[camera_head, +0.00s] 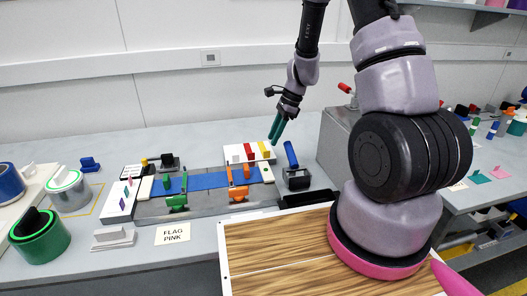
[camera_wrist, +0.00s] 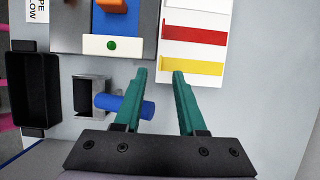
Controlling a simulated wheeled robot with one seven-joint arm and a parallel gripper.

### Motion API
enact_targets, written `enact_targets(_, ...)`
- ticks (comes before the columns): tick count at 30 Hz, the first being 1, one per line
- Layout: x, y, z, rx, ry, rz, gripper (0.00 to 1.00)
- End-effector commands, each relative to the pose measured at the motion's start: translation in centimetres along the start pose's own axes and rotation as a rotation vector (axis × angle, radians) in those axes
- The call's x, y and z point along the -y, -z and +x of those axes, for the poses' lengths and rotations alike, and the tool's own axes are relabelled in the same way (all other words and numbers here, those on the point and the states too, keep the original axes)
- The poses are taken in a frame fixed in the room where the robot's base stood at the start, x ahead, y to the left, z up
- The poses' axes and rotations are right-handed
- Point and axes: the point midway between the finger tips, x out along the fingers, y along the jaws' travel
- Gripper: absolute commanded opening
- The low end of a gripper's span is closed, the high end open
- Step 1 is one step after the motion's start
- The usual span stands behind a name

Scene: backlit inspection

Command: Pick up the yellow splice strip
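The yellow splice strip (camera_wrist: 200,68) lies on a white card (camera_wrist: 195,52), at its end nearest my gripper in the wrist view, beside a red strip (camera_wrist: 193,34). In the head view the yellow strip (camera_head: 264,149) is small, on the right part of the card (camera_head: 234,155). My gripper (camera_wrist: 161,72) has two teal fingers, spread apart with nothing between them. In the head view my gripper (camera_head: 277,128) hangs above the bench just behind and right of the card.
A black holder with a blue handle (camera_head: 290,153) stands right of the card; the handle (camera_wrist: 125,106) shows close to the left finger. A splicing fixture with a blue band (camera_head: 208,182) and orange and green clamps lies left. A grey box (camera_head: 338,140) stands right.

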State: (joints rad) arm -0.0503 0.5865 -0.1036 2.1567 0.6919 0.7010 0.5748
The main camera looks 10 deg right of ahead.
Motion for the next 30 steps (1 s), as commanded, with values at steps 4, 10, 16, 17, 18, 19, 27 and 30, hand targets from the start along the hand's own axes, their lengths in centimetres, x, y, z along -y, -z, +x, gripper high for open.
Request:
enact_targets(4, 0.0, 0.1, 1.2, 0.0, -0.001, 0.0, 0.4)
enact_targets(10, 0.1, 0.2, 4.2, 0.0, -0.002, 0.0, 0.4)
enact_targets(16, 0.2, 0.1, 5.5, 0.0, 0.001, 0.0, 0.4)
enact_targets(17, 0.2, 0.1, 5.5, 0.0, 0.001, 0.0, 0.4)
enact_targets(18, 0.2, 0.1, 5.5, 0.0, 0.002, -0.001, 0.4)
enact_targets(19, 0.2, 0.1, 5.5, 0.0, 0.002, -0.001, 0.4)
enact_targets(27, 0.2, 0.1, 5.5, 0.0, 0.001, -0.001, 0.0)
enact_targets(30, 0.2, 0.1, 5.5, 0.0, 0.001, -0.001, 0.0)
